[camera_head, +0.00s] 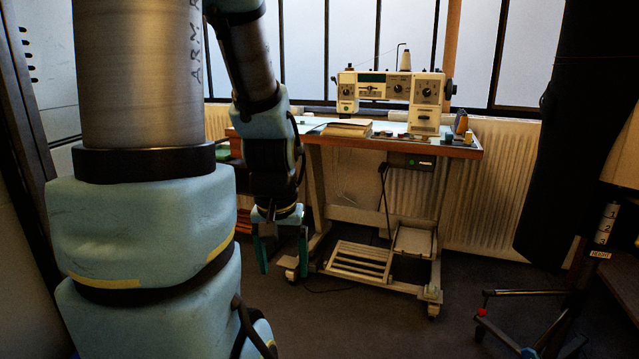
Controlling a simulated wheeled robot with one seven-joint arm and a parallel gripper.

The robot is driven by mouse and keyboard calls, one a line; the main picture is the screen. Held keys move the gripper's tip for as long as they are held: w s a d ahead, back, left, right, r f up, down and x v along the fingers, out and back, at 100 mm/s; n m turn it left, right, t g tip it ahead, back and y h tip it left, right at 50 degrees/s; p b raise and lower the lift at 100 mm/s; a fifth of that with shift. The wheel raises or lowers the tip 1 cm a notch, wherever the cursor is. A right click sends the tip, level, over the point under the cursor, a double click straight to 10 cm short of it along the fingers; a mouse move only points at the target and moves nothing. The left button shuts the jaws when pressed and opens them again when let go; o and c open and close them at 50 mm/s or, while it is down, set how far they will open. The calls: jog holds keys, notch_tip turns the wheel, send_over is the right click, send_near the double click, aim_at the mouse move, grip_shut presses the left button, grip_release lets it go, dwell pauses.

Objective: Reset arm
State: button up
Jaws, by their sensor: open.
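My arm fills the left of the view and hangs down in large pale blue and black links. My gripper (281,252) hangs at the arm's end, pointing down, with its two green fingers apart and nothing visible between them. It is in front of and left of the sewing table (450,148), with its fingertips lower than the table top. The near arm links hide what lies behind them at the left.
A cream sewing machine (390,88) stands on the table. A book (347,128) lies left of it. A treadle frame (360,262) sits low under the table. A dark garment form (580,130) and its wheeled stand (545,292) are at the right. Floor (400,335) in front is clear.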

notch_tip(320, 180, up, 26)
jog(key=p, duration=2.3)
jog(key=shift+p, duration=0.35)
